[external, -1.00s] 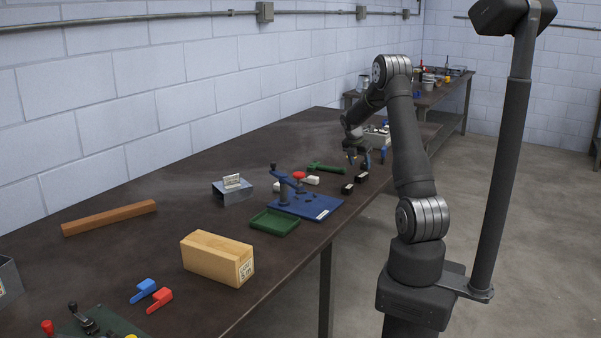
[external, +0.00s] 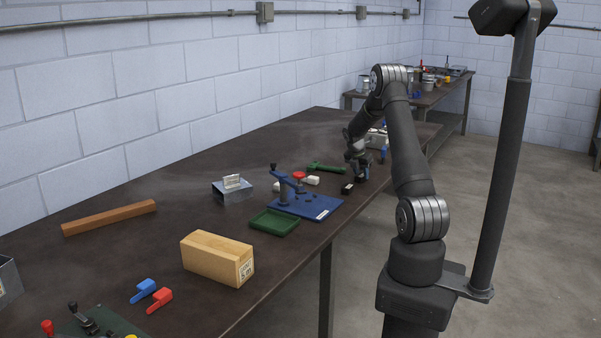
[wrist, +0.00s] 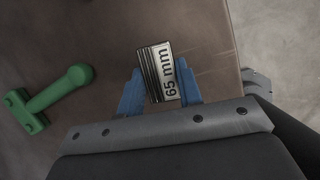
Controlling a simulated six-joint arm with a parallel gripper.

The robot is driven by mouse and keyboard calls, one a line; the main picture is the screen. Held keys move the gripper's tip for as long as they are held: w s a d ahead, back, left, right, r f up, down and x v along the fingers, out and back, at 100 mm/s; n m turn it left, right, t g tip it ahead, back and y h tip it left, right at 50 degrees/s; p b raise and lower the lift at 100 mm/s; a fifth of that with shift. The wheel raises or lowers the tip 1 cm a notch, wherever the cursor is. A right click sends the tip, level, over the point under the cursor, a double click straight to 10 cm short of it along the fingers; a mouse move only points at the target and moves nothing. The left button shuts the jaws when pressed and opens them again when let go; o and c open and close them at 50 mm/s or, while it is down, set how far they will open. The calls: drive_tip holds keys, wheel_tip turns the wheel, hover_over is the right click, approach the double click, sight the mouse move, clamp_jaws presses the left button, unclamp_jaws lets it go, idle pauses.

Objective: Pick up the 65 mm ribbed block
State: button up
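The ribbed block (wrist: 158,72) shows in the wrist view with dark ribs on its left side and a white face printed "65 mm". It lies slightly tilted between the blue fingers of my gripper (wrist: 160,88), one finger on each side. The fingers are apart, with only narrow gaps to the block, and I see no clear grip.
A green handled part (wrist: 52,96) lies left of the fingers in the wrist view. The blue fixture plate (external: 305,206), green tray (external: 275,222) and cardboard box (external: 217,258) stand nearer on the bench. The bench edge is close on the right.

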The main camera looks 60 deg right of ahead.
clamp_jaws()
drive_tip(key=shift+r, duration=0.1)
